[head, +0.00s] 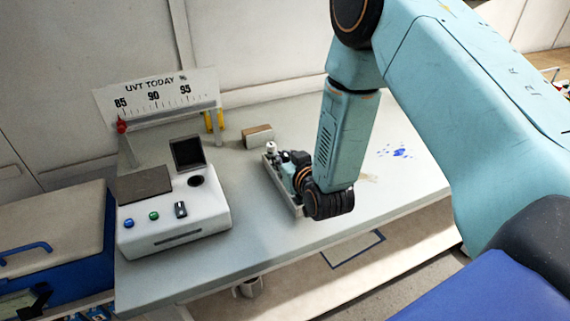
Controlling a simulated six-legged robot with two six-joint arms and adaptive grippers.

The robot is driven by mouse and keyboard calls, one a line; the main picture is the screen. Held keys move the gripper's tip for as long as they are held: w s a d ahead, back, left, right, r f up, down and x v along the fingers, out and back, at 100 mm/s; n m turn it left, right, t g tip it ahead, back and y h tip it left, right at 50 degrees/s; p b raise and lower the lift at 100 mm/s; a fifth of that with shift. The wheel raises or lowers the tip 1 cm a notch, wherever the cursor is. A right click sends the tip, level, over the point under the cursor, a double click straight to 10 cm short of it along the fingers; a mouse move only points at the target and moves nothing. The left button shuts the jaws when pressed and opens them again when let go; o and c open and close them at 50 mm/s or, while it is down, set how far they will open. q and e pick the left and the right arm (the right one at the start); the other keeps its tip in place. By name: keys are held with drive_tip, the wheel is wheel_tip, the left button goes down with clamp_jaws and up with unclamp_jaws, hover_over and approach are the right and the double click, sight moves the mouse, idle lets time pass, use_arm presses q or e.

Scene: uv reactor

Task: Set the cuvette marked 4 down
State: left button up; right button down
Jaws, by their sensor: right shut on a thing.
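My right gripper (293,170) reaches down over a narrow pale tray (293,206) on the bench. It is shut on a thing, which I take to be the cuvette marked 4. The cuvette and its mark are hidden behind the gripper and wrist, so I cannot tell whether it touches the tray. A small white-topped piece (271,147) shows at the tray's back end. My left gripper is not in view.
The grey bench (250,255) holds a white instrument (175,222) with a dark round opening (195,180). Behind it stands a UVT scale sign (158,95) with a red pointer (122,126). A small brown-fronted block (258,136) and blue spots (397,152) lie beyond. The bench front is clear.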

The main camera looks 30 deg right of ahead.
drive_tip(key=shift+s+a+f+g, duration=0.1)
drive_tip(key=shift+s+f+g, duration=0.3)
drive_tip(key=shift+f, duration=0.5)
drive_tip(key=c, duration=1.5)
unclamp_jaws()
drive_tip(key=shift+w+a+f, duration=0.1)
drive_tip(key=shift+w, duration=0.05)
drive_tip(key=shift+o, duration=0.7)
drive_tip(key=shift+w, duration=0.1)
drive_tip(key=shift+o, duration=1)
drive_tip(key=shift+d, duration=0.2)
drive_tip(key=shift+r, duration=0.3)
drive_tip(key=shift+a, duration=0.1)
drive_tip(key=shift+s, duration=0.25)
drive_tip(key=d+v, duration=0.1)
drive_tip(key=v, duration=1)
drive_tip(key=shift+s+a, duration=0.35)
drive_tip(key=shift+a, duration=0.15)
drive_tip(key=shift+r, duration=0.1)
